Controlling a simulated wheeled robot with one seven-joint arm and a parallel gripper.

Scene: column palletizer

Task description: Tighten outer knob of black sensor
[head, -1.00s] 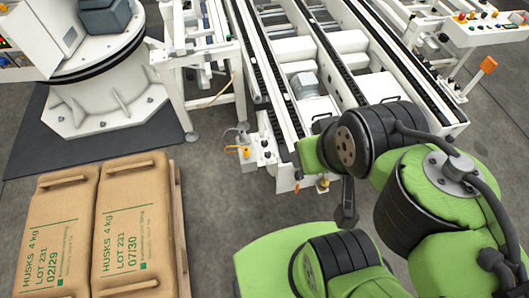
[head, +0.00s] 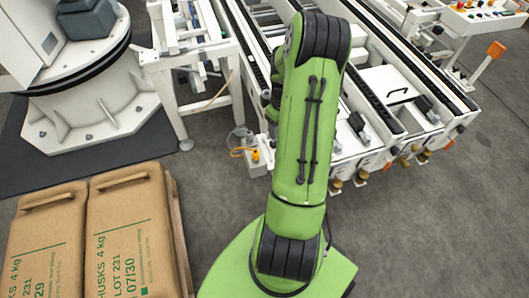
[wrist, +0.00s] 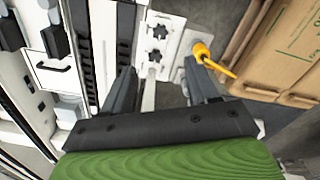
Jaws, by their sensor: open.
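My gripper (wrist: 159,68) is open in the wrist view, its two dark fingers apart and pointing at the conveyor's end. Ahead of the fingertips, a white plate carries two dark star-shaped knobs, an upper knob (wrist: 160,32) and a lower knob (wrist: 155,57). A light grey bar (wrist: 148,94) shows between the fingers; I cannot tell whether it touches anything. I cannot make out the black sensor's body clearly in either view. In the head view my green arm covers the knobs and most of the gripper.
A yellow plug (wrist: 202,52) with a cable sits beside the right finger; its yellow part shows in the head view (head: 255,155). Sacks (head: 125,235) lie at lower left. The white conveyor frame (head: 385,135) stands ahead. Floor (head: 430,230) is open at right.

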